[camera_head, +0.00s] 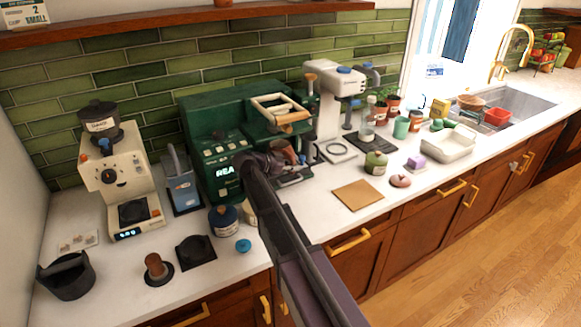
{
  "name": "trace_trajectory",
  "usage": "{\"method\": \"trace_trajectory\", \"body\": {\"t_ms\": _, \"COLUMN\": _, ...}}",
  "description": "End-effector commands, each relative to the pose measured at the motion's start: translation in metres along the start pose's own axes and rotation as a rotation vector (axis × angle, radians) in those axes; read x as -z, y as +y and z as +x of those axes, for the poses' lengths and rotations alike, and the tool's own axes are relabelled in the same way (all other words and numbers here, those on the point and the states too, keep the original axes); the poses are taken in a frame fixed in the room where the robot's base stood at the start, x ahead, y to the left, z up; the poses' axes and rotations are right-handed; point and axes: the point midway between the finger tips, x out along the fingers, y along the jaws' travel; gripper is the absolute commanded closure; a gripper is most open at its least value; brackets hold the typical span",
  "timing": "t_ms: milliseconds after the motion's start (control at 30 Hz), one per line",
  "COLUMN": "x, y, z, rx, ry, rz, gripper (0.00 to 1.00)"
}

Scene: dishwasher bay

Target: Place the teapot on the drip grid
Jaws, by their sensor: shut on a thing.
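My gripper (266,162) is at the front of the green espresso machine, at the end of my dark arm. It is shut on a small reddish-brown thing (284,149), which I take to be the teapot. The gripper and arm hide much of it, so its spout and handle cannot be made out. The drip grid (294,179) shows in part as a dark strip at the machine's base, just below and right of the gripper. I cannot tell whether the teapot touches it.
A blue jar (223,220) and a blue lid (243,245) lie left of my arm. A brown board (358,195) and a green pot (376,163) are to the right.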

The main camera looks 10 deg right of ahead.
Motion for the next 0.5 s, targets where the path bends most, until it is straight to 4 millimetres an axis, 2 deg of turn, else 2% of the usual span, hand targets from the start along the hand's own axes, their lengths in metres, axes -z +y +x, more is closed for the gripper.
{"method": "trace_trajectory", "body": {"t_ms": 500, "x": -0.0028, "y": 0.0003, "z": 0.0017, "rx": 0.0, "ry": 0.002, "rz": 0.001, "gripper": 1.0}}
